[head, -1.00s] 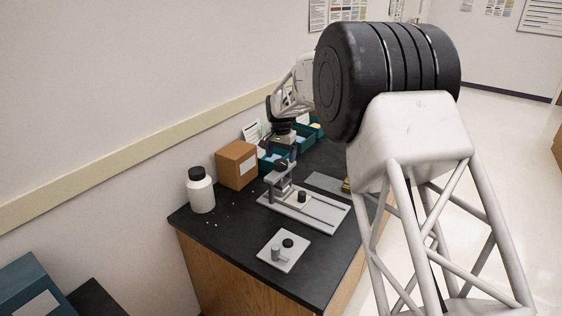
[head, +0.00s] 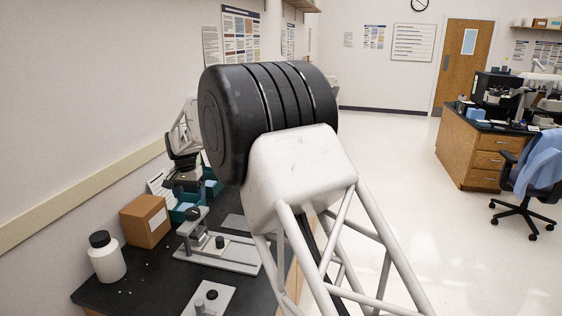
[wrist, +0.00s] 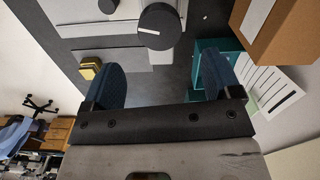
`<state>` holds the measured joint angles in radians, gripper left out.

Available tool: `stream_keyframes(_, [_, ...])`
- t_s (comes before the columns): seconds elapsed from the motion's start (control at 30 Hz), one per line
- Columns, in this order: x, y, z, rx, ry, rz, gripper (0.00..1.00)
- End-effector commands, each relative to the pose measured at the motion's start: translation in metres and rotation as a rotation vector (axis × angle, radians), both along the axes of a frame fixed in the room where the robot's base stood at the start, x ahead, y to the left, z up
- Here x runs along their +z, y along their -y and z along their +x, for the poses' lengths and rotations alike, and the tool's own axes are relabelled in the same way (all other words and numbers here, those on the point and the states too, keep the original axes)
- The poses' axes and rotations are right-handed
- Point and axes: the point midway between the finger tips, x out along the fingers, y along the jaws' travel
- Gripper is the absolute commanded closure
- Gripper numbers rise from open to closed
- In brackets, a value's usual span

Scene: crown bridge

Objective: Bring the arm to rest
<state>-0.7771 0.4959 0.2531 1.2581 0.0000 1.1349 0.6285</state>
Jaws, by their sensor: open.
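My gripper (wrist: 158,82) is open in the wrist view, with two blue ribbed finger pads set wide apart and nothing between them. It is above the dark bench (head: 140,290) near the teal bins (head: 182,212). In the head view my arm's black joint and white lattice link fill the middle, and the fingertips are too small and hidden to make out. A grey fixture with a rail and black knob (head: 220,242) stands on the bench. A black round knob with a white mark (wrist: 159,26) shows beyond the fingers in the wrist view.
A white bottle with a black lid (head: 106,258) and a brown box (head: 146,221) stand along the wall. A small grey plate with a knob (head: 209,298) is at the front. A yellow block (wrist: 91,68) lies on the bench. Open floor (head: 390,200) is at right.

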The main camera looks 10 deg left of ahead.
Motion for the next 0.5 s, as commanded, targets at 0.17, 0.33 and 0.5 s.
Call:
stream_keyframes(0.17, [0.005,0.007,0.001,-0.002,0.002,0.001,0.16])
stream_keyframes(0.33, [0.020,0.034,0.005,-0.008,0.007,0.006,0.16])
stream_keyframes(0.5, [0.044,0.080,0.008,-0.017,0.016,0.014,0.16])
